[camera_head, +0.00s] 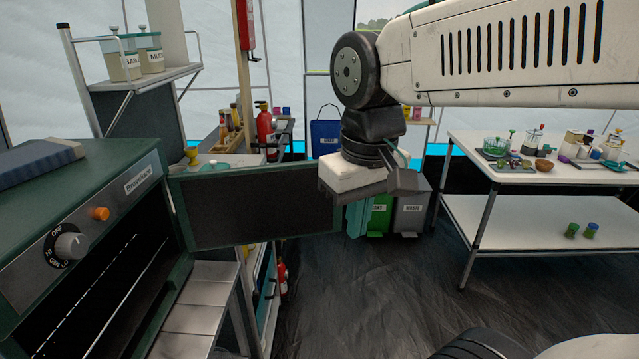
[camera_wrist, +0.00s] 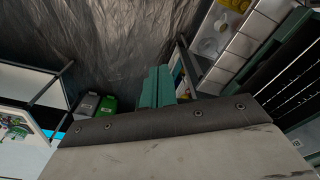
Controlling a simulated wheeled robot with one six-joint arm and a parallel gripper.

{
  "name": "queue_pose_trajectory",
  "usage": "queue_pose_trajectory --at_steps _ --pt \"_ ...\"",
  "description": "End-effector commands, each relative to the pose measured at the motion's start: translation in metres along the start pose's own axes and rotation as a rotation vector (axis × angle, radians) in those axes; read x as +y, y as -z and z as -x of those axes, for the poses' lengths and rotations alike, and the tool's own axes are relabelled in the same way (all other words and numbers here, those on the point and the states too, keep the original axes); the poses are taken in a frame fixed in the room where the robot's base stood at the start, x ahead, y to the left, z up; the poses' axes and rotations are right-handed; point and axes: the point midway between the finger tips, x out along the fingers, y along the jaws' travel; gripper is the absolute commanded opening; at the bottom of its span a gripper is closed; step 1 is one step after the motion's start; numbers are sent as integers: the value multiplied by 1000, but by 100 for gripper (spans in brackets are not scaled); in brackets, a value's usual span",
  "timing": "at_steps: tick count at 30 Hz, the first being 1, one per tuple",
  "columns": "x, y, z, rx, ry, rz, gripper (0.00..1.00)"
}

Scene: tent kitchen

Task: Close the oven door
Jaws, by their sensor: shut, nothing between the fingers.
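The green oven (camera_head: 75,230) stands at the left of the head view with its front open and its racks showing. Its dark door (camera_head: 260,205) is hinged at the far side of the opening and swung wide out to the right. My gripper (camera_head: 357,220) is at the door's free right end, its teal fingers pointing down, shut and empty. The gripper body hides part of that end. The closed fingers also show in the wrist view (camera_wrist: 157,88), with the oven opening (camera_wrist: 285,75) to their right. I cannot tell whether they touch the door.
A tiled metal shelf (camera_head: 197,315) lies in front of the oven. A white table (camera_head: 470,150) with bowls and jars stands at the right. Green and grey bins (camera_head: 410,208) stand behind my gripper. The dark floor (camera_head: 380,295) between is clear.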

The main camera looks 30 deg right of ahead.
Motion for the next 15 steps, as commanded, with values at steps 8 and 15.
queue_pose_trajectory --at_steps 8,15 --pt "34 130 33 -107 -1 -97 0" --pt "83 241 18 -196 6 -179 0"
